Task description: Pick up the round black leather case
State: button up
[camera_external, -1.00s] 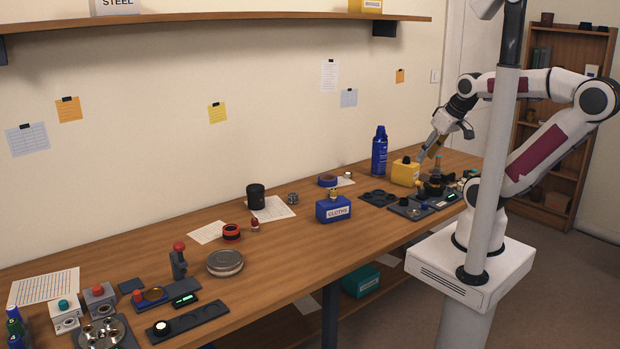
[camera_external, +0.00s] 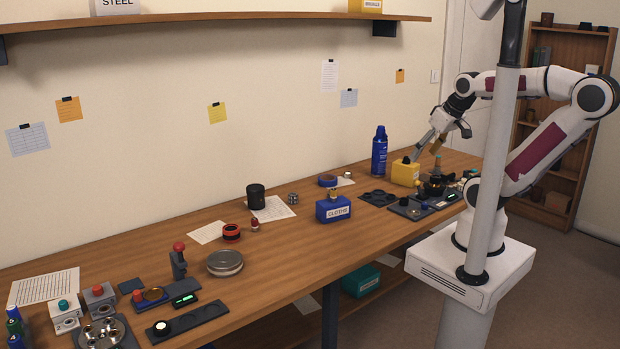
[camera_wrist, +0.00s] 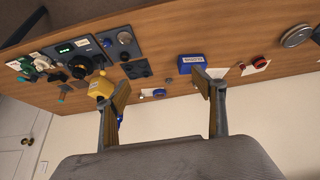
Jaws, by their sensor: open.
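A round black cylinder (camera_external: 256,196) that looks like the leather case stands upright on the bench near the wall, left of the blue CLOTHS box (camera_external: 333,208). I cannot make it out clearly in the wrist view; my right finger may hide it. My gripper (camera_external: 429,149) is open and empty, raised above the far right end of the bench near the yellow box, well away from the case. In the wrist view the two fingers of my gripper (camera_wrist: 163,88) are spread wide with nothing between them.
A paper sheet (camera_external: 275,209), a small metal part (camera_external: 293,199) and a red-black ring (camera_external: 231,232) lie around the case. The bench front in the middle is clear.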

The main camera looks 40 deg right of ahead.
jog(key=w+a+r+n+t+y, duration=0.1)
jog(key=w+a, duration=0.2)
jog(key=w, duration=0.6)
jog(key=w+a+r+t, duration=0.1)
jog(key=w+a, duration=0.1)
jog(key=w, duration=0.7)
jog(key=n+t+y, duration=0.2)
jog(key=t, duration=0.1)
send_over(263, 189)
jog(key=s+d, duration=0.9)
notch_tip(263, 189, down, 12)
jog(key=w+a+f, duration=0.2)
jog(key=f, duration=0.2)
jog(key=w+a+f+t, duration=0.1)
jog(key=a+f, duration=0.2)
jog(key=w+a+f+t, duration=0.1)
jog(key=w+a+f, duration=0.1)
jog(key=a+f, duration=0.1)
jog(key=shift+w+f+y, duration=0.35)
jog(key=shift+f+y, duration=0.05)
jog(key=shift+f, duration=0.45)
jog(key=shift+x, duration=1.3)
jog(key=shift+w, duration=0.1)
jog(key=shift+w+a+f, duration=0.15)
jog(key=shift+w+a, duration=0.2)
jog(key=shift+w, duration=0.25)
jog(key=shift+w+a+f, duration=0.2)
jog(key=shift+w+a, duration=0.15)
jog(key=shift+w, duration=0.25)
jog(key=shift+x, duration=1.1)
